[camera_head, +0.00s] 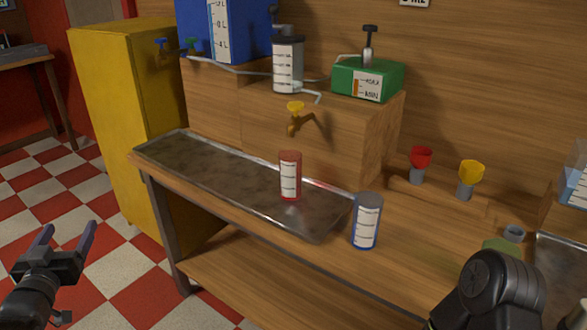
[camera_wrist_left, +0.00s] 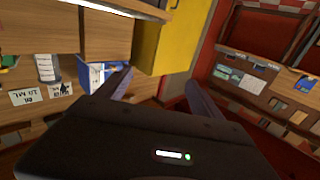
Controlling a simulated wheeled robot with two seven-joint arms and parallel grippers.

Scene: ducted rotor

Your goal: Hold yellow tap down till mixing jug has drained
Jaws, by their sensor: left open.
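The yellow tap (camera_head: 295,107) is on the front of the wooden box, above the metal tray (camera_head: 190,158). The mixing jug (camera_head: 288,65), a clear graduated cylinder, stands on the box above the tap; its fill level is too small to tell. A red graduated cup (camera_head: 290,177) stands in the tray below the tap. My left gripper (camera_head: 62,238) is open and empty at the lower left, over the floor, well away from the tap. Its open fingers also show in the left wrist view (camera_wrist_left: 160,85). My right arm shows at the lower right; its gripper is not visible.
A blue tank (camera_head: 258,30) and a green box (camera_head: 367,79) with a pump stand on the wooden box. A blue graduated cup (camera_head: 367,221) is right of the tray. Red (camera_head: 420,158) and yellow (camera_head: 470,174) funnel-shaped pieces stand further right. A yellow cabinet (camera_head: 115,120) stands at left.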

